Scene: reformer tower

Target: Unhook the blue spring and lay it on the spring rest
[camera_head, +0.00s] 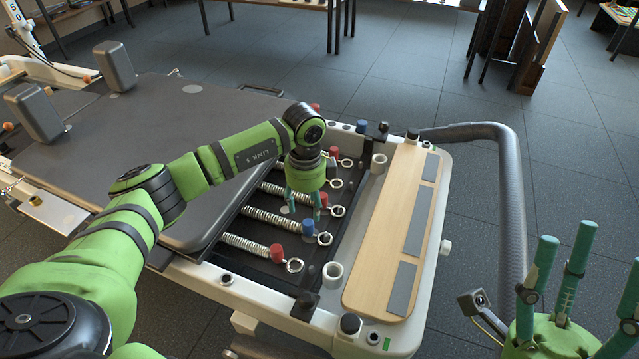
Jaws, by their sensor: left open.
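Several silver coil springs lie in a row in the dark well of the reformer, with red or blue knobs and end rings toward the wooden platform. One spring (271,219) has a blue knob (308,227) near its ring (325,239). My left gripper (304,203) points down just behind this blue knob, its teal fingers apart and nothing seen between them. It hides part of the neighbouring spring. I cannot tell whether a finger touches a spring. My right gripper (580,285) is at the lower right, fingers up and spread, empty. I cannot tell which part is the spring rest.
A wooden platform (375,280) with grey pads stands right of the springs. White cups (332,275) and dark posts sit along the frame. A grey curved tube (514,200) rises at the right. The dark carriage (190,100) with shoulder blocks lies left. Open floor surrounds the reformer.

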